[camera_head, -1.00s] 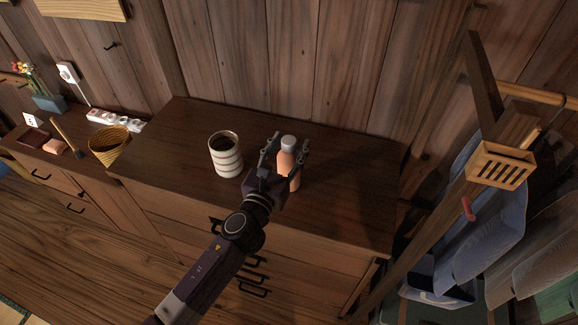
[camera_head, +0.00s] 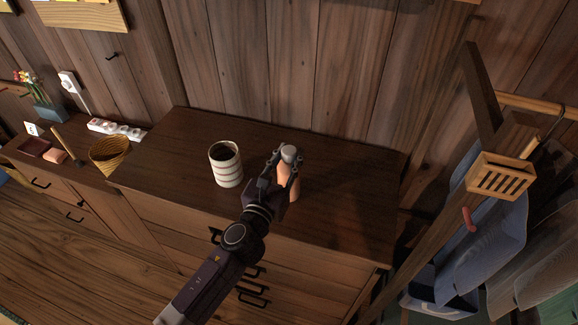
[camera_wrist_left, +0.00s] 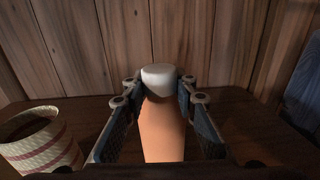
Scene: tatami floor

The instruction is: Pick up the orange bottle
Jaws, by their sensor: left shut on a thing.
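The orange bottle (camera_head: 294,188) has a light grey-white cap and stands on the dark wooden dresser top (camera_head: 340,200). My left gripper (camera_head: 281,164) is shut on the bottle, with a finger on each side of its upper part. In the left wrist view the bottle (camera_wrist_left: 162,130) is upright between the two fingers (camera_wrist_left: 160,98), and its cap shows above them. Its base is hidden in the wrist view. I cannot tell whether the bottle's base still touches the dresser. My right gripper is not in view.
A striped cup (camera_head: 226,165) with dark contents stands left of the bottle. A wicker basket (camera_head: 108,154) and a power strip (camera_head: 115,130) are on the lower cabinet at left. A wooden post stands at right, near hanging clothes (camera_head: 490,235). The dresser's right side is clear.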

